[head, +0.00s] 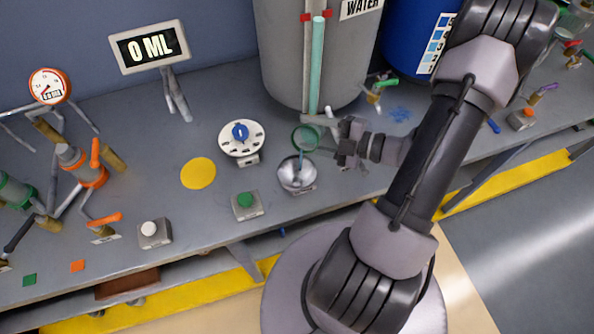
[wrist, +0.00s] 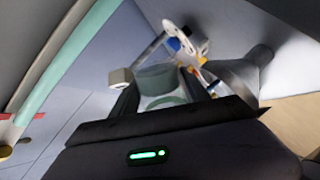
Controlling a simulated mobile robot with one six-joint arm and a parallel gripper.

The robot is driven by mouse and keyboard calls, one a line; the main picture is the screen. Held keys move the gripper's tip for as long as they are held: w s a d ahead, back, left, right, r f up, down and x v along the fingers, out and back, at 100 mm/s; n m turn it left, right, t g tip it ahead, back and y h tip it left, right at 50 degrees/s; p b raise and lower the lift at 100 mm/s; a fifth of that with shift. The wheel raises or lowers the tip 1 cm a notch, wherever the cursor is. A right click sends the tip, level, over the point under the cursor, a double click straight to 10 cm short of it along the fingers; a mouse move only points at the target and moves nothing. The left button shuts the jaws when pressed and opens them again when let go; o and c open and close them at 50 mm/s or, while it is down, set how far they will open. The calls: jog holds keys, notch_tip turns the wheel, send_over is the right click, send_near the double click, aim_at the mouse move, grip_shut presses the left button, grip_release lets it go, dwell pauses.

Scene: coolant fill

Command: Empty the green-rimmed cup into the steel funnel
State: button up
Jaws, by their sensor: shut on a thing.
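The green-rimmed cup (head: 306,138) is held above the bench, just behind and above the steel funnel (head: 296,174). My gripper (head: 338,141) reaches in from the right and is shut on the cup. In the wrist view the cup (wrist: 160,82) sits between my fingers (wrist: 168,98), with the funnel (wrist: 240,75) to its right. The cup looks tilted, but how far is hard to tell. A thin bluish streak shows between cup and funnel in the head view; I cannot tell whether it is liquid.
A display (head: 149,46) reads 0 ML. A grey water tank (head: 290,60) with a sight tube stands behind the cup. A blue-knobbed dial (head: 242,138), a green button (head: 246,203) and a white button (head: 152,233) are left of the funnel. A yellow disc (head: 198,173) marks clear bench.

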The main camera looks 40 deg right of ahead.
jog(key=shift+f+n+b, duration=0.2)
jog(key=shift+n+b, duration=0.1)
jog(key=shift+b, duration=0.45)
jog(key=shift+a+r+n+h+b, duration=0.1)
jog(key=shift+r+n+h+b, duration=0.25)
jog(key=shift+n+b, duration=0.65)
jog(key=shift+s+a+f+n+t+b, duration=0.35)
jog(key=shift+a+n+b, duration=0.2)
jog(key=shift+b, duration=0.25)
dwell(0.8)
jog(key=shift+s+a+r+n+h, duration=0.15)
jog(key=shift+a+r+n+h, duration=0.3)
jog(key=shift+n, duration=0.3)
dwell(0.7)
jog(key=shift+d, duration=0.2)
